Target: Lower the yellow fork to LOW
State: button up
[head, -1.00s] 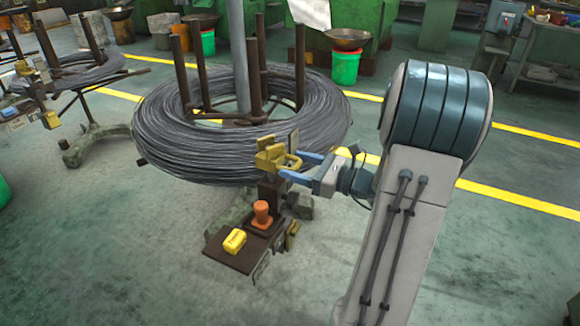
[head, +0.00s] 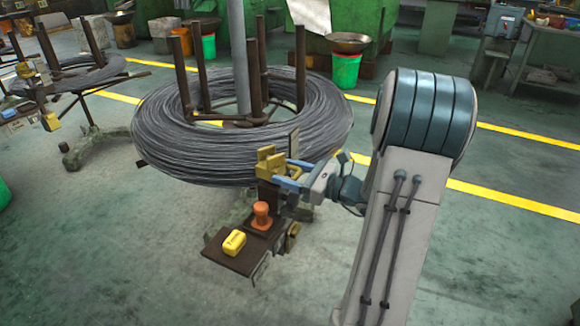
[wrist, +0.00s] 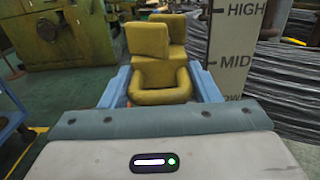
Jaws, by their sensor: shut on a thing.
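The yellow fork (head: 268,163) is at the front edge of the wire coil, with two upright blocks and a rounded loop in the wrist view (wrist: 160,75). My gripper (head: 290,178) has its blue fingers on either side of the fork's loop and is shut on it. In the wrist view the fingers (wrist: 160,88) flank the loop left and right. A pale plate (wrist: 235,35) marked HIGH, MID and LOW stands just right of the fork. LOW is partly hidden by my gripper. The fork's exact level against the marks cannot be told.
The large wire coil (head: 185,150) is behind the fork. Below are an orange knob (head: 262,215) and a yellow box (head: 234,242) on a dark plate (head: 220,255). The floor (head: 120,270) at the front left is clear.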

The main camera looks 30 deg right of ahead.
jog(key=shift+d+f, duration=0.1)
jog(key=shift+f, duration=1.25)
jog(key=o, duration=1.1)
jog(key=shift+d+f, duration=0.1)
jog(key=p+v, duration=0.2)
jog(key=v, duration=1.1)
jog(key=shift+s+d, duration=0.2)
jog(key=shift+s, duration=0.1)
